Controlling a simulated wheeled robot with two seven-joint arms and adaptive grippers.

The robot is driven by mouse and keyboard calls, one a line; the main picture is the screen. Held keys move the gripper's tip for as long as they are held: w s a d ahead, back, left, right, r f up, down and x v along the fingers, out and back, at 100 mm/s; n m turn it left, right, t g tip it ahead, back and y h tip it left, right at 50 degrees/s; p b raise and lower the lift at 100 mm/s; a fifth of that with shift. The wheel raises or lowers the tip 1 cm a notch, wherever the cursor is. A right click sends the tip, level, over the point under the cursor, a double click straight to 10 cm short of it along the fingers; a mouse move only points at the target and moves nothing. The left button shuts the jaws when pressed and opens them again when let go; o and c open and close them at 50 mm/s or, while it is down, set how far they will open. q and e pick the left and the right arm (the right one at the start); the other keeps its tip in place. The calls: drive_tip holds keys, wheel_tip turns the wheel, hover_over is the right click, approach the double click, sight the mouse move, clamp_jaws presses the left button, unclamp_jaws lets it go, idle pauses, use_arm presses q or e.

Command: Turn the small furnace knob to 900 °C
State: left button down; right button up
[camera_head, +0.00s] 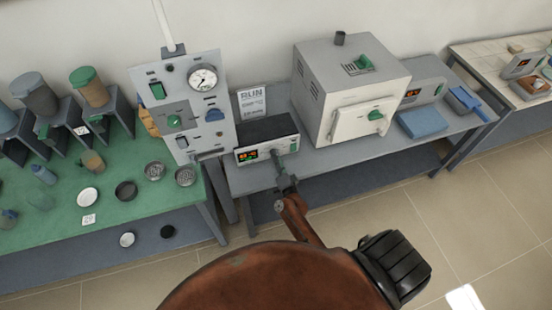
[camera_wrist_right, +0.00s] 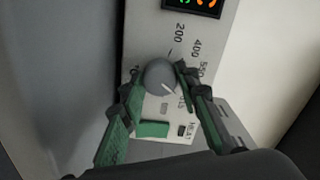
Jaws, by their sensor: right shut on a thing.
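The knob (camera_wrist_right: 159,75) is a round grey dial with a short white line, on a pale panel printed with 200, 400, 550 and other marks partly hidden. In the wrist view the line points to the lower right. My right gripper (camera_wrist_right: 160,80) has its two green-padded fingers on either side of the knob and is shut on it. In the head view my right gripper (camera_head: 284,180) reaches the front of the small control box (camera_head: 267,147), which has a lit orange and green display. The knob is hidden there. My left gripper is in neither view.
A white furnace (camera_head: 340,85) with a closed door and green handle stands right of the box. A gauge panel (camera_head: 190,85) stands to its left. A green bench (camera_head: 60,190) with dishes and jars is further left. Blue items (camera_head: 425,122) lie at right.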

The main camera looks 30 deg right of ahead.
drive_tip(key=m+b, duration=0.1)
drive_tip(key=m, duration=0.3)
drive_tip(key=shift+f, duration=0.1)
drive_tip(key=shift+m+b, duration=0.4)
drive_tip(key=shift+m, duration=1.8)
drive_tip(key=o, duration=1.2)
drive_tip(key=shift+c, duration=0.2)
drive_tip(key=shift+s, duration=0.15)
drive_tip(key=v, duration=1.1)
drive_tip(key=shift+s, duration=0.35)
